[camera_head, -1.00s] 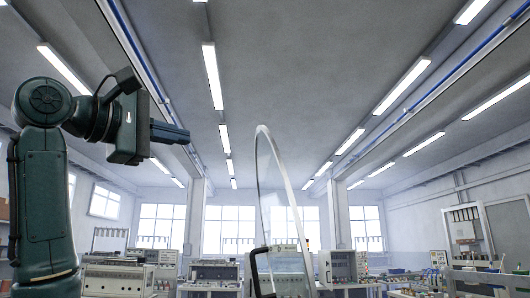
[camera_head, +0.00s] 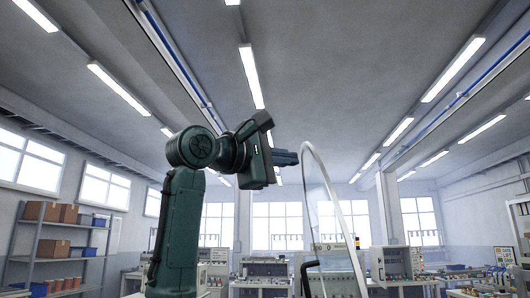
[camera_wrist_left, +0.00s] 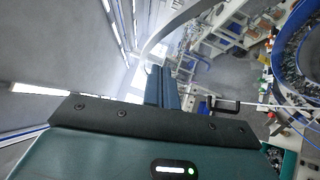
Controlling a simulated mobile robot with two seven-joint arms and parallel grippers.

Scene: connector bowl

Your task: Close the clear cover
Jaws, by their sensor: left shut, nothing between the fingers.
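The clear cover (camera_head: 325,225) stands raised on edge in the head view, a thin see-through pane with a pale curved rim and a black handle (camera_head: 307,268) low on its left side. My left gripper (camera_head: 296,157) is shut and empty, its fingers pointing right at the upper left edge of the rim. They look very close to it; I cannot tell whether they touch. In the left wrist view, the shut fingers (camera_wrist_left: 163,85) point toward the pale curved rim (camera_wrist_left: 170,28). My right gripper is out of view.
In the left wrist view, a blue bowl (camera_wrist_left: 277,62) holding small parts is at the upper right. Benches with equipment (camera_head: 262,270) stand behind the cover, and a shelf with boxes (camera_head: 70,232) is at the left. The air above the cover looks free.

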